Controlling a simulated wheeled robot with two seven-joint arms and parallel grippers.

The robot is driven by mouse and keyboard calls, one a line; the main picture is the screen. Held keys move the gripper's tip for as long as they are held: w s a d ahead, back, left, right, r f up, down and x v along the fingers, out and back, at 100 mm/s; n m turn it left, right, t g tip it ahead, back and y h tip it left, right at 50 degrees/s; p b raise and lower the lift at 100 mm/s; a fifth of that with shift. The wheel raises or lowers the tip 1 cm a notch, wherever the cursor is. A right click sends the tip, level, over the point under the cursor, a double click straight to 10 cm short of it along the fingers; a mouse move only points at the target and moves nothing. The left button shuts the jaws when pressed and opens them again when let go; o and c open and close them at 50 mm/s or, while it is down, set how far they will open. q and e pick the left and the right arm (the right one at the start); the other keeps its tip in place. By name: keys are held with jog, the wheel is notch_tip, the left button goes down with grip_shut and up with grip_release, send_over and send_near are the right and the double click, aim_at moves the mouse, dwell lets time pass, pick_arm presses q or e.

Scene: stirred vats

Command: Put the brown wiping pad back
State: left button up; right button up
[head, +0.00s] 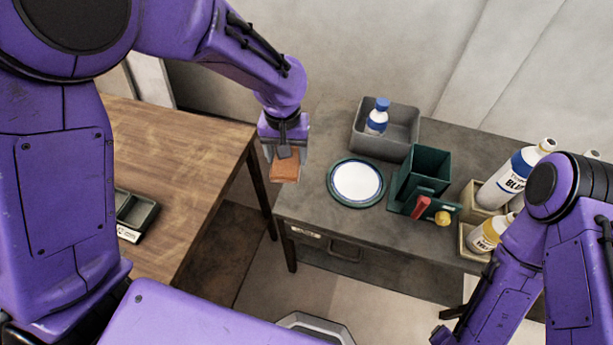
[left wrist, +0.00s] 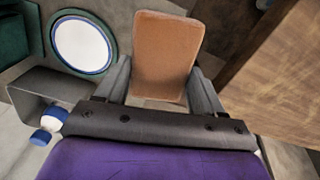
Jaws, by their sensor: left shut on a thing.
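My left gripper (head: 287,152) is shut on the brown wiping pad (head: 285,167) and holds it in the air, over the gap between the wooden table and the grey table. In the left wrist view the pad (left wrist: 165,55) sits between the two fingers of the left gripper (left wrist: 165,85). A small dark tray (head: 136,214) with a white label lies on the wooden table at the left; it looks empty. My right arm is at the lower right of the head view, and its fingers cannot be made out clearly.
The grey table (head: 310,205) holds a white plate (head: 356,182) on a green mat, a grey bin (head: 367,141) with a blue-capped bottle (head: 377,117), a green holder (head: 424,170) and large bottles (head: 515,175) in beige boxes. The wooden table (head: 190,170) is mostly clear.

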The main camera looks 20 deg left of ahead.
pick_arm(q)
jog(key=s+d+f+n, duration=0.2)
jog(key=s+d+n, duration=0.2)
jog(key=d, duration=0.2)
jog(key=n+p, duration=0.2)
jog(key=n, duration=0.1)
send_over(299, 188)
notch_tip(299, 188, down, 12)
jog(key=shift+r, duration=0.1)
notch_tip(299, 188, down, 2)
jog(key=shift+f+p, duration=0.25)
jog(key=shift+p, duration=0.25)
jog(key=shift+f, duration=0.25)
pick_arm(e)
jog(key=r, duration=0.1)
jog(key=s+r, duration=0.1)
jog(key=r, duration=0.1)
pick_arm(q)
jog(key=shift+f, duration=0.1)
pick_arm(e)
jog(key=shift+f, duration=0.1)
